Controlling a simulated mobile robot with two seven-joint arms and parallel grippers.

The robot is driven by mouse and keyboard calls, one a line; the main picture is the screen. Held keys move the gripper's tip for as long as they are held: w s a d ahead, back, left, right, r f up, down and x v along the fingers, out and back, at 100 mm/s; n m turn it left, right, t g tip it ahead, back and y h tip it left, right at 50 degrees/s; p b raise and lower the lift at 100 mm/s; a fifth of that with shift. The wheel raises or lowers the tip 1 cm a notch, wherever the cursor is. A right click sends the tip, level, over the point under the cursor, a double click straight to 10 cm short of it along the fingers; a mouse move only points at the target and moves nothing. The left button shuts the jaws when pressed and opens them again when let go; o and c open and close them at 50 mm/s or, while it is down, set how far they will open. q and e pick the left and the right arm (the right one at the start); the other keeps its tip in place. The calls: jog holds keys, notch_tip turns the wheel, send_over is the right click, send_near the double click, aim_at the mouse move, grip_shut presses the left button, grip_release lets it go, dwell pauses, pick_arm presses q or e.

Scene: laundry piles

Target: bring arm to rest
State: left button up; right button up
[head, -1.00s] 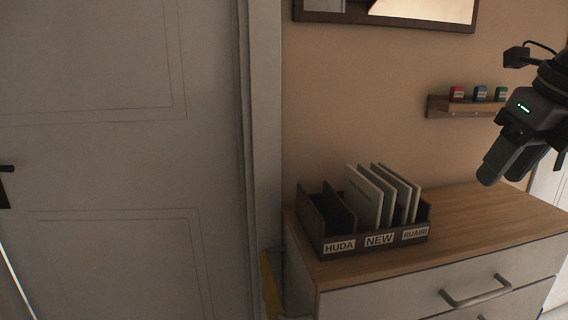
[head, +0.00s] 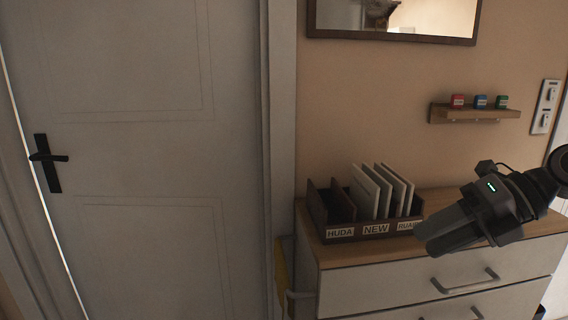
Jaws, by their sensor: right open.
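My right gripper (head: 424,243) comes in from the right edge, in front of the dresser in the picture. Its jaws point left and slightly down, and I see nothing held in them. It hides part of the dresser top and the right end of the letter holder (head: 347,231). My left gripper is not in view.
The holder, labelled HUDA, NEW and partly hidden RUAIRI, stands on the dresser (head: 372,293) with several pale envelopes or cards. A shelf (head: 478,116) holds red, blue and green blocks. A white door (head: 140,190) is at left, a mirror (head: 400,38) above.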

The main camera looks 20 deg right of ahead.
jog(key=w+a+f+m+t+h+p, duration=0.1)
jog(key=a+f+m+t+p, duration=0.1)
jog(key=f+m+t, duration=0.55)
jog(key=w+a+f+m+t+p, duration=0.2)
jog(key=f+m+t+p, duration=0.15)
jog(key=f+m, duration=0.65)
jog(key=s+a+f+m+g+h+p, duration=0.1)
jog(key=s+a+f+m+g+h, duration=0.1)
jog(key=s+f+m, duration=0.5)
jog(key=s+a+f+m+g+h+p, duration=0.1)
jog(key=s+a+f+m+g+h, duration=0.2)
jog(key=s+a+f+m, duration=0.3)
notch_tip(320, 180, down, 2)
jog(key=shift+s+a+f+m+g+h, duration=0.15)
jog(key=shift+s+a+m+g+h, duration=0.2)
jog(key=shift+s+m+h, duration=0.3)
jog(key=shift+w, duration=0.15)
